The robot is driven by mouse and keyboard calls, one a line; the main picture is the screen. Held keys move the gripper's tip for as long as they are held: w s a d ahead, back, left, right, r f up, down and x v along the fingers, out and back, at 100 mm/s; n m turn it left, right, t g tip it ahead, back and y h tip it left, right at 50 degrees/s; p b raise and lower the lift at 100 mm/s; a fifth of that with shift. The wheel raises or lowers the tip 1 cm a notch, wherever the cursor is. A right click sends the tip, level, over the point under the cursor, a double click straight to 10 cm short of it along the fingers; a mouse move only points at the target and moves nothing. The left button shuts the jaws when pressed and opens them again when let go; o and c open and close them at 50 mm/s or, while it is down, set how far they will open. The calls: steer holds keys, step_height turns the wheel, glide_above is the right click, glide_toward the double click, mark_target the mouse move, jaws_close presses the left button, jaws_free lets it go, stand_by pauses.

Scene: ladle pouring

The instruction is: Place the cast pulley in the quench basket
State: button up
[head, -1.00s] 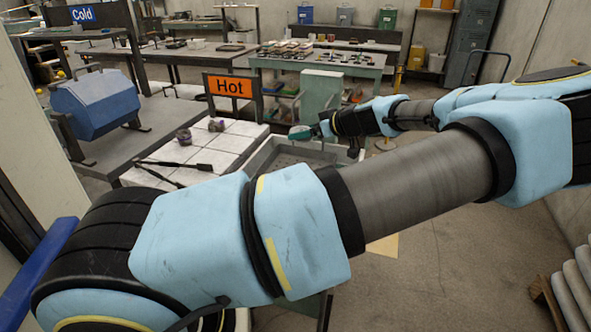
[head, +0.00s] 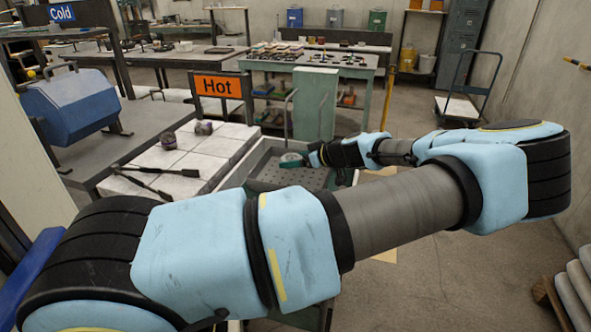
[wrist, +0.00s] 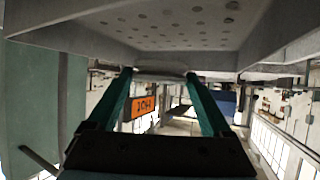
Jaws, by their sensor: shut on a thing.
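In the wrist view my green gripper fingers (wrist: 160,82) close on a grey edge-on piece, likely the pulley (wrist: 160,76). The basket's holed floor (wrist: 180,25) fills the top of that picture. I cannot tell whether the pulley touches the floor.
Left of the basket is a white tiled bench (head: 200,160) with two small dark metal parts (head: 168,140) and black tongs (head: 150,182). An orange Hot sign (head: 218,87) stands behind it. A green-grey upright panel (head: 314,103) stands behind the basket.

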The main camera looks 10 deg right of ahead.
mark_target(296, 179)
steer(key=shift+f+p, duration=0.7)
steer(key=shift+f, duration=1.45)
steer(key=shift+f, duration=0.1)
steer(key=o, duration=1.3)
steer(key=shift+r, duration=0.2)
steer(key=b+v, duration=0.4)
steer(key=v, duration=0.7)
steer(key=shift+s+f, duration=0.15)
steer(key=shift+s, duration=0.05)
steer(key=shift+s+d+r, duration=0.2)
steer(key=shift+s+r, duration=0.05)
